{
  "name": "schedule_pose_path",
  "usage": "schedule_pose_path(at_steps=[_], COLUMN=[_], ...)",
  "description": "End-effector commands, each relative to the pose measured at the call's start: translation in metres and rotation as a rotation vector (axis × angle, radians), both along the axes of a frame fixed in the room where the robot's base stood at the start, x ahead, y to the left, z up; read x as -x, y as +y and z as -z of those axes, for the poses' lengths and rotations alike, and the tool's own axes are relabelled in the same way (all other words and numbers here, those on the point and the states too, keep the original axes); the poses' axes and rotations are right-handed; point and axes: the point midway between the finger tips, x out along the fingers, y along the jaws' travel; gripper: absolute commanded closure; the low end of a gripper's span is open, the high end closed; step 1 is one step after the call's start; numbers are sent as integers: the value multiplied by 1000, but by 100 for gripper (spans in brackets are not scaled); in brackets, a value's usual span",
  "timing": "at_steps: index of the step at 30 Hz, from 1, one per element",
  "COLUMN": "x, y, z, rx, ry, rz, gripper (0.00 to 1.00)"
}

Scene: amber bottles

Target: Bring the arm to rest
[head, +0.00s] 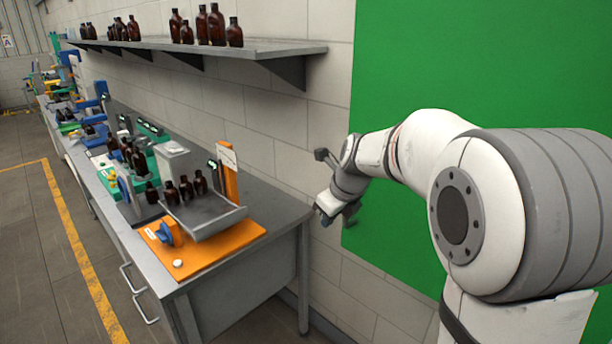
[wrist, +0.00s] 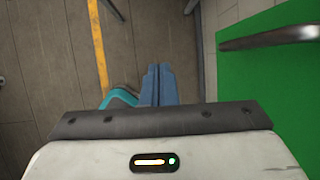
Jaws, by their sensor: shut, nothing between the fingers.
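My white arm reaches in from the right in the head view and bends downward past the near end of the bench. My gripper (head: 330,216) hangs beside the bench's end, in front of the wall and the green panel's edge. In the wrist view my gripper (wrist: 158,70) shows two blue fingers pressed side by side. They are shut with nothing between them, and floor lies below them.
The grey workbench (head: 292,212) has an orange board (head: 245,237) with a metal tray (head: 215,225) at its near end. Several amber bottles (head: 186,190) stand there. More bottles stand on the wall shelf (head: 290,49). The green panel (head: 480,70) is behind my arm.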

Motion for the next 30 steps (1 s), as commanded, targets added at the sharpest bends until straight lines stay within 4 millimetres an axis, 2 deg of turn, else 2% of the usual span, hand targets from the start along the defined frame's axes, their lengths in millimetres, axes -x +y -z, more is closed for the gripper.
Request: schedule_pose_path(at_steps=[11, 21, 25, 30], x=[117, 221, 252, 273], y=[-18, -37, -43, -47], z=[10, 43, 58, 69], rx=[418, 756, 843, 902], ry=[-139, -208, -219, -223], rz=[-885, -1741, -2015, -2231], gripper=[100, 100, 100, 100])
